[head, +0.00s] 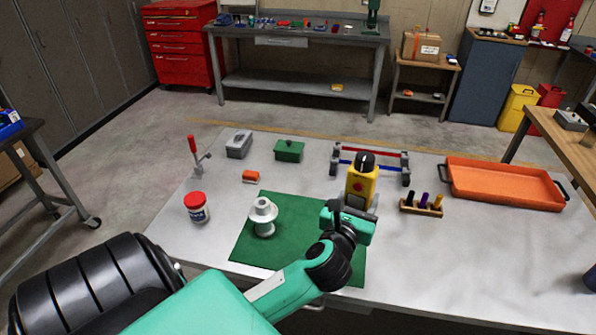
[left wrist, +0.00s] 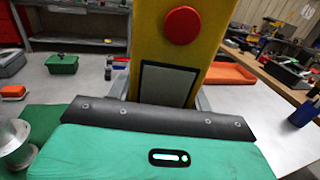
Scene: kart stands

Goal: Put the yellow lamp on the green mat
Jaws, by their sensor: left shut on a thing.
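The yellow lamp (head: 364,186), with a black top and a red button, stands roughly upright at the far right corner of the green mat (head: 290,255). It fills the upper middle of the left wrist view (left wrist: 205,60), where its red button and a grey panel face me. My left gripper (head: 347,214) is shut on the lamp's lower part. The gripper hides the lamp's foot, so I cannot tell whether it touches anything. The mat also shows at the left of the wrist view (left wrist: 40,120). My right gripper is in neither view.
A white spool-like part (head: 263,217) stands on the mat. Near the lamp are a red-and-blue-barred rack (head: 372,153), a small block with pegs (head: 421,208) and an orange tray (head: 503,185). A red-lidded jar (head: 196,208) stands left of the mat. The front right of the table is clear.

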